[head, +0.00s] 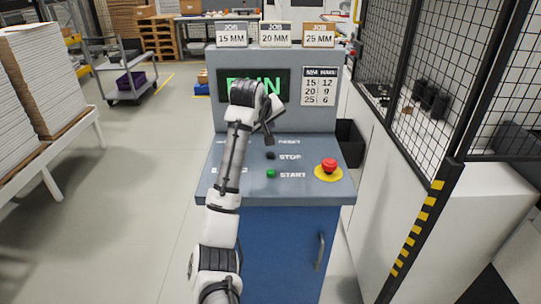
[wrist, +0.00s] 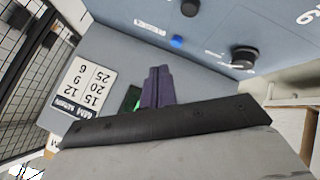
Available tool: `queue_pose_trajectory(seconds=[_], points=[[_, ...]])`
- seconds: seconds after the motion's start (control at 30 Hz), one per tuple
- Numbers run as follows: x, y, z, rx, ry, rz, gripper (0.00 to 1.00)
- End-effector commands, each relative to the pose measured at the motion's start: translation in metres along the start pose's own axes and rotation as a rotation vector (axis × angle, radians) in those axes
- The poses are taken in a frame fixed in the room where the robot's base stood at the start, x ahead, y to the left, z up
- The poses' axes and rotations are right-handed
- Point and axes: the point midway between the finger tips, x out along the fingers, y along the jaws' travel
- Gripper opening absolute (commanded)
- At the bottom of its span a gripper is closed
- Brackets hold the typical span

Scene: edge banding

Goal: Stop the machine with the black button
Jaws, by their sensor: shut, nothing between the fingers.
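The black button (head: 271,156) sits beside the STOP label on the sloping panel of the grey and blue console (head: 225,185). The screen (head: 282,84) behind it shows green letters, seemingly RUN, partly covered by my arm. My gripper (head: 269,137) hangs over the upper panel, just beyond the black button in the head view and apart from it. In the wrist view the dark fingers (wrist: 158,88) are together with nothing between them.
A green START button (head: 271,174) lies just below the black one. A red mushroom button (head: 329,165) on a yellow base is to the right. The wrist view shows a blue button (wrist: 177,41) and a black knob (wrist: 243,57).

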Motion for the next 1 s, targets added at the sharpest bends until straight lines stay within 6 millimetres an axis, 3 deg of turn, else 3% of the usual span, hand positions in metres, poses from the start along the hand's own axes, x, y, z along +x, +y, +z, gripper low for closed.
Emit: queue_pose_trajectory(seconds=[0.43,1.0], points=[[0.044,-0.032,0.032,-0.001,-0.002,0.002,0.00],[0.049,-0.036,0.036,0.000,0.000,0.000,0.00]])
